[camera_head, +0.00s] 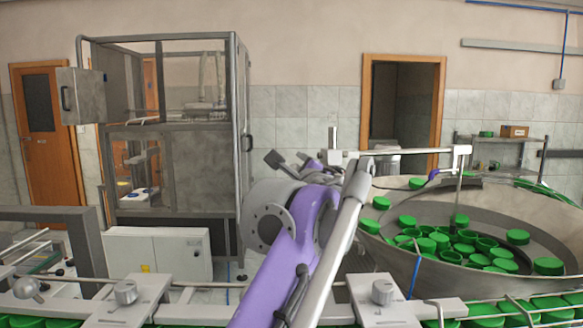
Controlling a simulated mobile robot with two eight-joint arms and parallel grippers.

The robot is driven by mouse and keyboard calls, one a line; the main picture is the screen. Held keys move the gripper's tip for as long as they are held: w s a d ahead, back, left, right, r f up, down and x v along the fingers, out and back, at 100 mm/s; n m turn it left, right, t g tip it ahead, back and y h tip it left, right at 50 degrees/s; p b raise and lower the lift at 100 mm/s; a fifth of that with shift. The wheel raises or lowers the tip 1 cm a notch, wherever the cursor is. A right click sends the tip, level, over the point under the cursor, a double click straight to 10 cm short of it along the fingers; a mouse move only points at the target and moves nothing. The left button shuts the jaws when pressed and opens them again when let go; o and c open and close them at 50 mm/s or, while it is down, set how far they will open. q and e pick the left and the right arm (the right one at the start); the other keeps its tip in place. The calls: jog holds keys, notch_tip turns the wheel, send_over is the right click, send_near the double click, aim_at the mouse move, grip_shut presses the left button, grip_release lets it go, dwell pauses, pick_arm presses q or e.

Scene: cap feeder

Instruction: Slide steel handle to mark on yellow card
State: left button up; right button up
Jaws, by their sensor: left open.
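My left arm rises from the bottom centre in purple and grey. Its gripper (288,160) is small and partly hidden by the wrist; its dark fingers look apart and empty, in front of the glass cabinet and left of the cap bowl. A steel rod with a ball end (26,287) shows at the lower left, well away from the gripper; I cannot tell whether it is the steel handle. I cannot make out a yellow card with a mark. My right gripper is not in view.
A steel feeder bowl (403,268) holds many green caps (462,240) at the right. Rails with grey knobs (125,291) run along the front above more caps. A glass-walled cabinet (190,175) and a white box (183,252) stand at the left.

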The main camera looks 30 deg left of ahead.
pick_arm(q)
jog(key=shift+x, duration=1.25)
grip_shut()
dwell(0.5)
